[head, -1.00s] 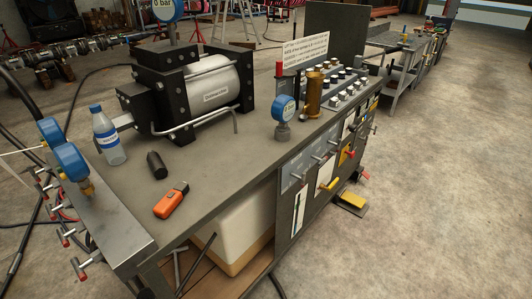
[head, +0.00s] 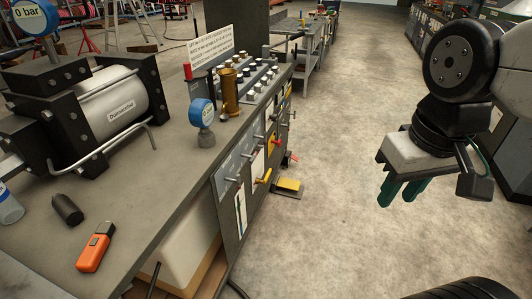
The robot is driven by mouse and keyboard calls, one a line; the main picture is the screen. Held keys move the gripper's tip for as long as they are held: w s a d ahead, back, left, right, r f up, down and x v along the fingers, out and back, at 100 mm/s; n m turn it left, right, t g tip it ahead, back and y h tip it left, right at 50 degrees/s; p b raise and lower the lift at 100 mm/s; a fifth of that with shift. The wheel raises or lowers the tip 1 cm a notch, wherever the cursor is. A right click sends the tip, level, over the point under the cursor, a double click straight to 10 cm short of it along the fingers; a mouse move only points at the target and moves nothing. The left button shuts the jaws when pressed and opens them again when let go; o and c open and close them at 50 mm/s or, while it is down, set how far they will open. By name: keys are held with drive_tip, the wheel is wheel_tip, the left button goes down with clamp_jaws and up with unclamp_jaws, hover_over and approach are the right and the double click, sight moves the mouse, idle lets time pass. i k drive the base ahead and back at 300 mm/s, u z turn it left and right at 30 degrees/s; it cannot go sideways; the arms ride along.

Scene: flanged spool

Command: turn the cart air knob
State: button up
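The cart (head: 160,195) is a grey-topped bench on the left in the head view. Rows of small round knobs (head: 258,88) sit on a sloped block on the cart top. I cannot tell which control is the air knob. My gripper (head: 404,194) hangs at the right, fingers down, over open floor and well apart from the cart. Its two green fingers look apart with nothing between them.
A yellow pedal (head: 290,185) lies on the floor. The floor (head: 335,200) between cart and gripper is clear.

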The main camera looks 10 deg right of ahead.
sight(274, 117)
drive_tip(key=z, duration=0.05)
drive_tip(key=k, duration=0.45)
drive_tip(key=z, duration=0.9)
drive_tip(key=i, duration=0.8)
drive_tip(key=u, duration=0.5)
drive_tip(key=i, duration=0.65)
drive_tip(key=u, duration=0.65)
